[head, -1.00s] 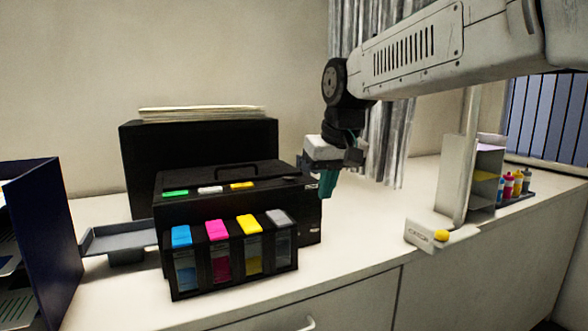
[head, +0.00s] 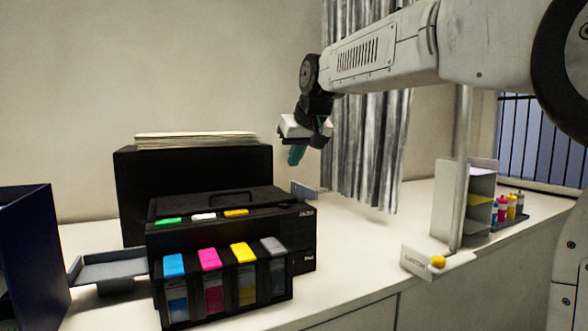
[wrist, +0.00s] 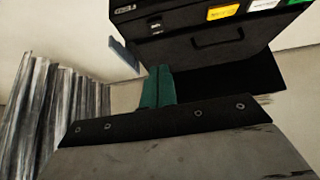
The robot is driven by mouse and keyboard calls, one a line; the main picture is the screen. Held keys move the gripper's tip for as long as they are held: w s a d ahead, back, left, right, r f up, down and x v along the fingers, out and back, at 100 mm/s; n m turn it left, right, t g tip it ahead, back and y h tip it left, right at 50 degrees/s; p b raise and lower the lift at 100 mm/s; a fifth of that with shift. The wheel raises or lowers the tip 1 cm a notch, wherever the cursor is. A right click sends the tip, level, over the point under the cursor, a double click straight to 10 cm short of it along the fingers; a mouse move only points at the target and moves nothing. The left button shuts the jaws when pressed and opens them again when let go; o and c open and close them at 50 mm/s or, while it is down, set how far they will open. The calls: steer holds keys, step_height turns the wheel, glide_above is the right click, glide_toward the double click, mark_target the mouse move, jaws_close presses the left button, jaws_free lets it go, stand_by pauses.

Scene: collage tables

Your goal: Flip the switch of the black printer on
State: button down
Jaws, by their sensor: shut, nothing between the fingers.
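The black printer (head: 231,238) stands on the white counter, with coloured ink tanks along its front. My gripper (head: 295,157) is above and behind the printer's right end, clear of it, with its teal fingers shut and empty. In the wrist view, the teal fingers (wrist: 158,88) point towards the printer (wrist: 200,45), which appears upside down.
A blue-grey flat piece (head: 305,190) lies beside the printer's right rear. A grey tray (head: 108,267) is at its left, and a dark blue holder (head: 25,250) is further left. A grey stand (head: 468,205) with small bottles is at the right.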

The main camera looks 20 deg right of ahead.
glide_above(284, 204)
steer(key=s, duration=0.3)
step_height(284, 204, down, 6)
step_height(284, 204, down, 3)
steer(key=shift+f, duration=0.2)
steer(key=shift+s+f, duration=0.1)
steer(key=shift+f, duration=0.45)
